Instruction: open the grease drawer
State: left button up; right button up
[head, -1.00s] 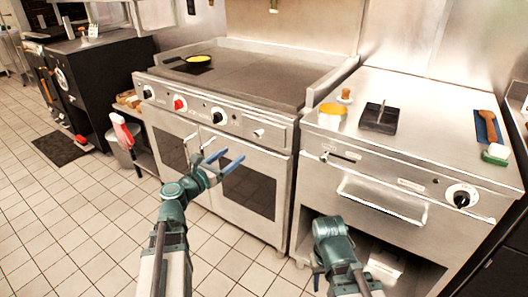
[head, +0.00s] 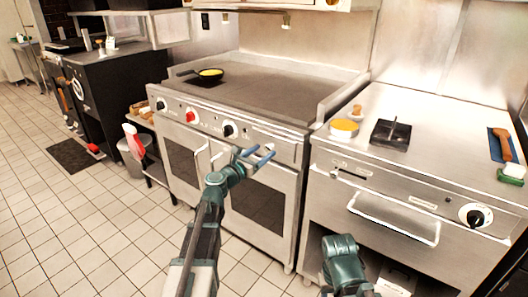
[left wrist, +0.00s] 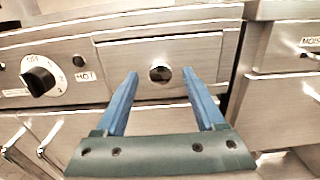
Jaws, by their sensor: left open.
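The grease drawer (head: 287,150) is a small steel front panel at the right end of the range's control strip. It looks shut, flush with the strip. In the left wrist view the drawer front (left wrist: 205,52) fills the upper middle, with a round metal knob (left wrist: 160,74) on it. My left gripper (head: 263,153) is open and empty in front of the drawer, partly covering it in the head view. In the left wrist view its blue fingers (left wrist: 160,80) point at the drawer, one on each side of the knob; contact cannot be told. My right gripper's fingers are out of sight.
Control knobs (head: 229,130) line the strip left of the drawer, above oven doors (head: 258,204). A steel counter unit (head: 345,172) with a bar handle stands to the right.

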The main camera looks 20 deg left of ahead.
pick_arm(q)
jog(key=shift+w+d, duration=0.25)
jog(key=shift+w, duration=0.35)
jog(key=shift+c, duration=0.3)
grip_shut()
dwell(0.9)
